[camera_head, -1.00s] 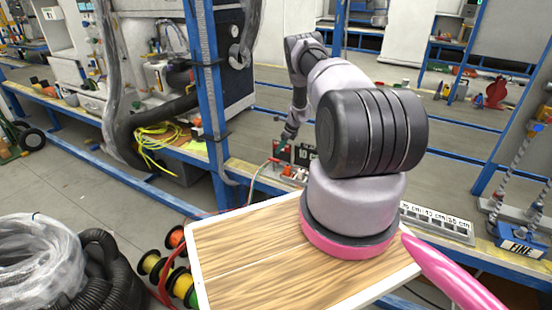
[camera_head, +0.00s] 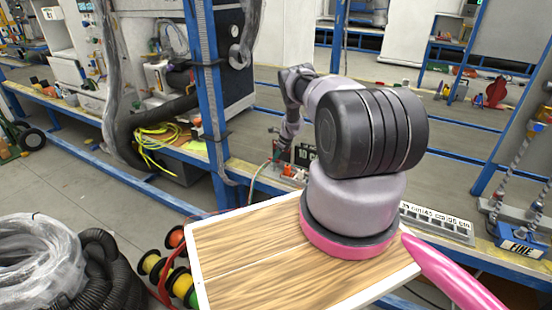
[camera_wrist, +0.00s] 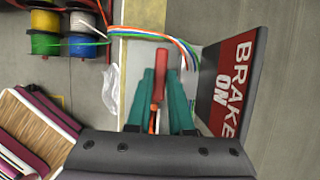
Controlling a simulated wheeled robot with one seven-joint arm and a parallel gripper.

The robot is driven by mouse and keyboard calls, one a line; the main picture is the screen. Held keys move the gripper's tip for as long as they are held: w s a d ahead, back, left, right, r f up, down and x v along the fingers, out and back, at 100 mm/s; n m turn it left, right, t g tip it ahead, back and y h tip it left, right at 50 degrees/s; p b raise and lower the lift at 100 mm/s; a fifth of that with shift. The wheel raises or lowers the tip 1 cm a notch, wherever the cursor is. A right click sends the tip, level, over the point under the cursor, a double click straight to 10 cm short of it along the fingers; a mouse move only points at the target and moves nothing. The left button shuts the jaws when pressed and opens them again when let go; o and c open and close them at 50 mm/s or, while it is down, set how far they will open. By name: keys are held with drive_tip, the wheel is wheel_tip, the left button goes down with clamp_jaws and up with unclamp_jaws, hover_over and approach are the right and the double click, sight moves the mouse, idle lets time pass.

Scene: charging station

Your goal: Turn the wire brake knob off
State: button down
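In the wrist view, a red knob handle (camera_wrist: 159,76) lies lengthwise between the teal fingers of my gripper (camera_wrist: 160,86). The fingers stand apart on either side of it. The left one looks very close to the red handle; whether either touches it I cannot tell. A red and grey sign reading "BRAKE ON" (camera_wrist: 226,88) stands tilted just right of the fingers.
Several wire spools (camera_wrist: 66,30) are at the upper left of the wrist view, with coloured wires (camera_wrist: 150,34) running past the fingertips. The blue post (camera_head: 206,90) stands left of my arm. A wooden board (camera_head: 250,255) lies in front.

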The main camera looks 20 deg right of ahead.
drive_tip(key=shift+n, duration=0.3)
drive_tip(key=shift+w+d+n+g+y, duration=0.1)
drive_tip(key=shift+n+g+y, duration=0.2)
drive_tip(key=shift+n, duration=0.75)
drive_tip(key=shift+w+d+n+g+y, duration=0.1)
drive_tip(key=shift+n+g+y, duration=0.2)
drive_tip(key=shift+n, duration=0.75)
drive_tip(key=shift+n+g, duration=0.3)
drive_tip(key=shift+n, duration=0.3)
drive_tip(key=c, duration=0.8)
unclamp_jaws()
drive_tip(key=shift+r, duration=0.1)
drive_tip(key=v, duration=1)
drive_tip(key=shift+d+r, duration=0.2)
drive_tip(key=shift+r, duration=0.05)
drive_tip(key=shift+s, duration=0.1)
